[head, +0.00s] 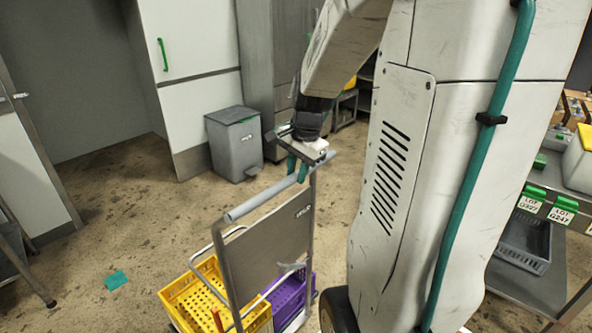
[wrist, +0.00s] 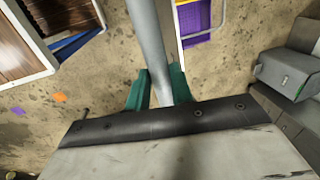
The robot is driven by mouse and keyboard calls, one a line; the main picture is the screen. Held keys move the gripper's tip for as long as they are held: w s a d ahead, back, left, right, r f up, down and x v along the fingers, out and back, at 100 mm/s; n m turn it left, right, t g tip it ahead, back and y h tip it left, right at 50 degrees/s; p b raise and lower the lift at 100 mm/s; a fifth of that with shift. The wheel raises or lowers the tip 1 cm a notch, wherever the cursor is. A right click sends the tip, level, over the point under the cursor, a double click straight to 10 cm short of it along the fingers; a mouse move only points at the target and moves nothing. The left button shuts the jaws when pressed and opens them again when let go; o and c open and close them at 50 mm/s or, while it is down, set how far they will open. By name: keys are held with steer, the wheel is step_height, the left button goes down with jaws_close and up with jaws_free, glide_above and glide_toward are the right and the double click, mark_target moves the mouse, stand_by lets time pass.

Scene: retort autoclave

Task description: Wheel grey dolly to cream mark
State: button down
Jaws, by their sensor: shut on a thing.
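The grey dolly (head: 268,247) stands on the floor in front of me, with a grey push bar on an upright frame and panel. It carries a yellow crate and a purple crate. My gripper (head: 297,168) is shut on the push bar near its right end in the head view. In the wrist view, the two green fingers of my gripper (wrist: 160,92) sit on either side of the push bar (wrist: 149,38). I see no cream mark in either view. A teal mark (head: 116,280) lies on the floor left of the dolly.
A grey bin (head: 235,148) stands behind the dolly by white cabinets (head: 187,40). Steel shelving with a dark basket (head: 523,245) is at the right. Orange (wrist: 60,97) and purple (wrist: 18,111) floor marks show at left. Floor left of the dolly is mostly clear.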

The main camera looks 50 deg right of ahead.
steer(key=c, duration=1.2)
jaws_free()
steer(key=shift+c, duration=0.2)
step_height(320, 180, up, 8)
steer(key=s, duration=0.1)
steer(key=shift+s, duration=0.2)
steer(key=shift+f, duration=0.15)
